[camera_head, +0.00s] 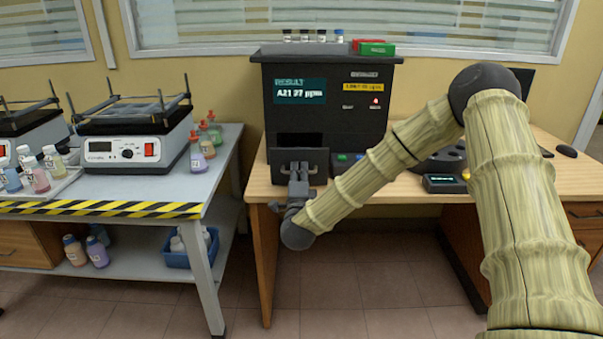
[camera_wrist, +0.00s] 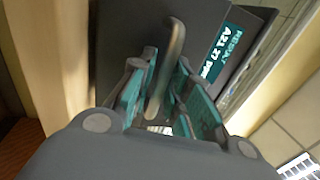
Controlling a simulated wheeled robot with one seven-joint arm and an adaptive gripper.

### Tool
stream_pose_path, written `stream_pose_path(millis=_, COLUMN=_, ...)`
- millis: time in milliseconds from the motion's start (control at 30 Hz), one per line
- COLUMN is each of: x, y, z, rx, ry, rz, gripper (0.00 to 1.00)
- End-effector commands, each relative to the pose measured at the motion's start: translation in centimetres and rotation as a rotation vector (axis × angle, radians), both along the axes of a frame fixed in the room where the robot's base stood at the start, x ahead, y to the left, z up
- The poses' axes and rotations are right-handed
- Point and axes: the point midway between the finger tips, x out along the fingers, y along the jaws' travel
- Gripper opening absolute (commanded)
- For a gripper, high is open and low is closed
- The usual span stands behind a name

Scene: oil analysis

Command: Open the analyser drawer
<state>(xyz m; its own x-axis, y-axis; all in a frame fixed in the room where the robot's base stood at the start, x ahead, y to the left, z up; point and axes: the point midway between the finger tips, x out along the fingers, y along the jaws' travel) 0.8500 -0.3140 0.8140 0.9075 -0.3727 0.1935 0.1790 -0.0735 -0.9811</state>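The analyser (camera_head: 325,115) is a tall black box on the wooden desk, with a teal result screen in its upper left front. Its drawer front (camera_head: 318,160) is low on the left side, below a dark recess. How far the drawer stands out I cannot tell. My gripper (camera_head: 299,172) is right in front of the drawer. In the wrist view a pale metal bar handle (camera_wrist: 172,55) runs between the teal pads of my gripper (camera_wrist: 167,75). The fingers stand apart on either side of the bar, with a narrow gap visible.
Several vials (camera_head: 321,36) and a red and green box pair (camera_head: 374,47) sit on top of the analyser. A grey bench (camera_head: 190,190) with a shaker (camera_head: 135,145) and bottles is at left. A small dark device (camera_head: 444,184) lies on the desk at right. Floor in front is clear.

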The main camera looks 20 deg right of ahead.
Motion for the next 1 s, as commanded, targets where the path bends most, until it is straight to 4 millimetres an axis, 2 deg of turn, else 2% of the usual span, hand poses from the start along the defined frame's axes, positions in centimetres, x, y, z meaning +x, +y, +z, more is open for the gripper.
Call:
stream_pose_path(millis=467, x=-0.6, y=0.2, z=-0.1, rx=0.000, ry=0.000, rz=0.000, gripper=0.31)
stream_pose_path(millis=567, x=-1.6, y=0.6, z=-0.4, rx=0.000, ry=0.001, rz=0.001, gripper=0.31)
stream_pose_path(millis=1000, x=-8.6, y=3.5, z=-1.9, rx=0.001, ry=0.002, rz=0.001, gripper=0.31)
